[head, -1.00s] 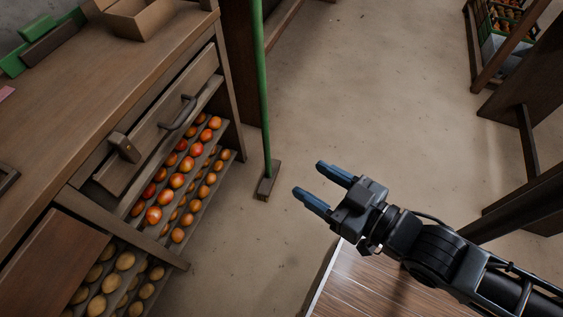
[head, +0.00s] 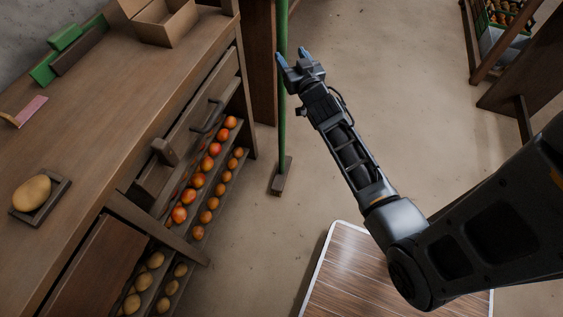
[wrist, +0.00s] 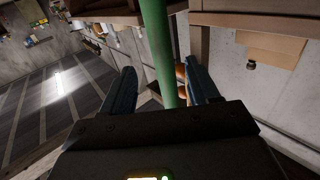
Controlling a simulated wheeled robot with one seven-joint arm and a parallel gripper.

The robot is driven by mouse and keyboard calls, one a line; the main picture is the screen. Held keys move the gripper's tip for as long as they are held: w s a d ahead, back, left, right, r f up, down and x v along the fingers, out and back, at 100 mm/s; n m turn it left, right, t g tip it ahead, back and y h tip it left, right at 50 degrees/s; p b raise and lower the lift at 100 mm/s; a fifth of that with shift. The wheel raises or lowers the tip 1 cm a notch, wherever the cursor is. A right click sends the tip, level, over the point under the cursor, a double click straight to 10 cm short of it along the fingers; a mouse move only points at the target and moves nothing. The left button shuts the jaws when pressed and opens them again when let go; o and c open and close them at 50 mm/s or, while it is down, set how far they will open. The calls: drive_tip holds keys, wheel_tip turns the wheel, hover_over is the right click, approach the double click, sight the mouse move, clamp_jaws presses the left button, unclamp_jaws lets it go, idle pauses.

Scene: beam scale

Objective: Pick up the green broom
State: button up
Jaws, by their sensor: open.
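The green broom (head: 282,122) stands upright on the floor beside the wooden counter, its dark brush block (head: 282,176) at the bottom and its top out of the head view. My gripper (head: 292,56) is open at the upper part of the handle. In the wrist view the green handle (wrist: 158,50) passes between the two fingers of my gripper (wrist: 160,88), nearer the right one. Whether either finger touches the handle I cannot tell.
The wooden counter (head: 90,110) on the left holds a cardboard box (head: 165,22) and a potato (head: 32,193) in a small tray. Shelves below hold tomatoes (head: 197,181) and potatoes. A wooden-topped surface (head: 355,275) is in front. Floor right of the broom is clear.

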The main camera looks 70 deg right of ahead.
sight(284, 47)
drive_tip(key=shift+p+x, duration=0.3)
drive_tip(key=shift+x, duration=3.25)
drive_tip(key=shift+w+a+f, duration=0.1)
drive_tip(key=shift+a+f, duration=0.05)
drive_tip(key=shift+f, duration=0.05)
drive_tip(key=c, duration=1.1)
drive_tip(key=shift+r, duration=0.2)
clamp_jaws()
